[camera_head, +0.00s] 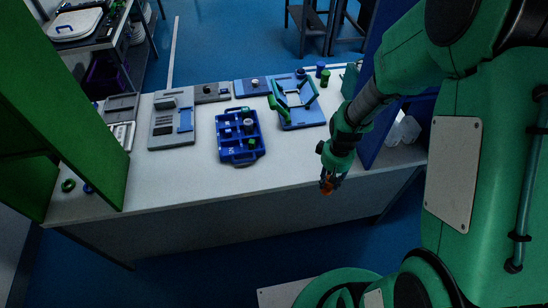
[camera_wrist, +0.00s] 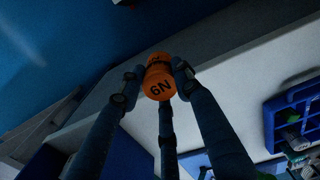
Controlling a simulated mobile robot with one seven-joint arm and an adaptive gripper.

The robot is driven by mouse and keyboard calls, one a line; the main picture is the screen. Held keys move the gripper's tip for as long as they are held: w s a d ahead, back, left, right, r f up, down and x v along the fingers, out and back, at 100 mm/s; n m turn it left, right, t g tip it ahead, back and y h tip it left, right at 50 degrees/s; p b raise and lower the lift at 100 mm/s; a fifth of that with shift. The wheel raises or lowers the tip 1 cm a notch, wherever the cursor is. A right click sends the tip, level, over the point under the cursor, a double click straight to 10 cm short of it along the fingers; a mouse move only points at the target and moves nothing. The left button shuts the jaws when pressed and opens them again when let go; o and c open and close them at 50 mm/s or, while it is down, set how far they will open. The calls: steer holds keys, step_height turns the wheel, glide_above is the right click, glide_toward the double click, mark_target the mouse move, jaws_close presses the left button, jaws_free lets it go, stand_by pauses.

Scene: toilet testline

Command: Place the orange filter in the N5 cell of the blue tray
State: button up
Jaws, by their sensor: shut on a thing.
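My gripper (camera_head: 330,178) is shut on the orange filter (camera_head: 326,188), just off the table's front edge at the right. In the wrist view the orange filter (camera_wrist: 158,84) sits between the fingertips. Its end face carries black characters, an N and a digit seen turned, which I cannot read surely. The blue tray (camera_head: 240,158) lies on the table, left of my gripper and apart from it. It has several cells, some with dark or green items in them. It also shows at the right edge of the wrist view (camera_wrist: 270,122). The cell labels are too small to read.
The white table (camera_head: 185,180) has clear room in front of and right of the tray. A blue fixture with a green handle (camera_head: 303,118) stands behind right, and a grey device (camera_head: 160,137) stands left. A dark blue panel (camera_head: 372,150) rises right of my gripper.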

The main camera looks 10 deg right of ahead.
steer(key=w+a, duration=0.4)
steer(key=a, duration=0.5)
steer(key=w+a, duration=0.5)
steer(key=a, duration=0.5)
steer(key=w+a, duration=0.5)
steer(key=a, duration=0.4)
steer(key=shift+a+r, duration=0.3)
steer(key=shift+r, duration=0.15)
steer(key=shift+w, duration=0.15)
steer(key=b, duration=0.1)
glide_above(232, 151)
steer(key=shift+w+a+f, duration=0.1)
steer(key=shift+f, duration=0.6)
steer(key=shift+f+b, duration=0.6)
steer(key=shift+f, duration=1.2)
